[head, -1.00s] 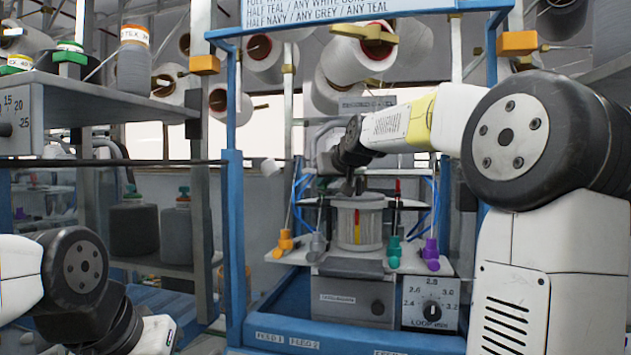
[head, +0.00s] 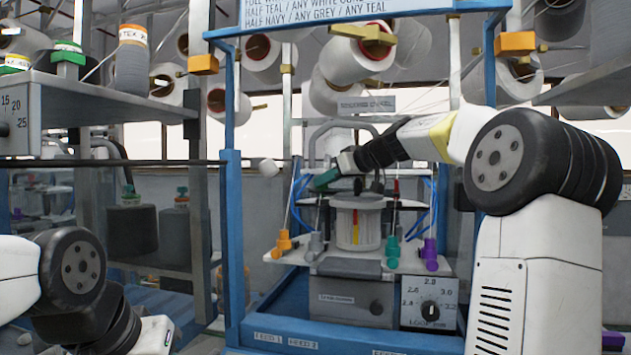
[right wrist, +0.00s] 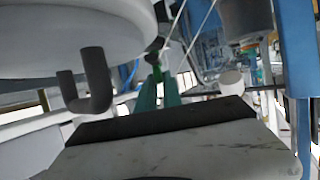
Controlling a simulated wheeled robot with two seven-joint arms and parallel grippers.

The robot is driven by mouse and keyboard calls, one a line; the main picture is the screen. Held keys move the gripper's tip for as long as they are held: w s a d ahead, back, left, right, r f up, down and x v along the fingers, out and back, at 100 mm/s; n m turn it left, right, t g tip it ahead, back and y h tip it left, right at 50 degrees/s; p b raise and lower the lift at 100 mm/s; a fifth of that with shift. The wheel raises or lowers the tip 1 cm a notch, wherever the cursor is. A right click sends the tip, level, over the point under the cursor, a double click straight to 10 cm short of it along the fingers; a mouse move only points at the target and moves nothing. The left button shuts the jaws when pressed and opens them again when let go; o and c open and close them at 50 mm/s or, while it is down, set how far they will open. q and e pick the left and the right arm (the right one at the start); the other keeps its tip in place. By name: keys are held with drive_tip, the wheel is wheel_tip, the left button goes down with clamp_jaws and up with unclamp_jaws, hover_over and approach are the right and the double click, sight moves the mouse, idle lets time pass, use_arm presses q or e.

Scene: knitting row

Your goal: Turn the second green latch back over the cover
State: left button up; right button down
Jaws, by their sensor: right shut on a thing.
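The machine head has a grey round cover (head: 358,202) on a pale ribbed drum (head: 357,228) in the head view. My right gripper (head: 325,179) reaches in from the right and points left, just above and left of the cover. Its end shows green, and I cannot clearly separate fingers from green latch there. In the right wrist view my right gripper (right wrist: 158,88) shows as two close green strips meeting a small dark piece. It is shut, and the latch between the fingers is mostly hidden. My left arm stands at lower left, its gripper outside the picture.
Thin upright rods with orange (head: 284,243), teal (head: 392,250) and purple (head: 429,254) feet stand around the drum. A blue frame post (head: 233,240) rises at left. In the right wrist view a dark hook (right wrist: 92,82) hangs close under a pale round body (right wrist: 70,40).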

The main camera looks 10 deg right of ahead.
idle(0.5)
drive_tip(key=c, duration=1.5)
unclamp_jaws()
drive_tip(key=shift+v, duration=3.9)
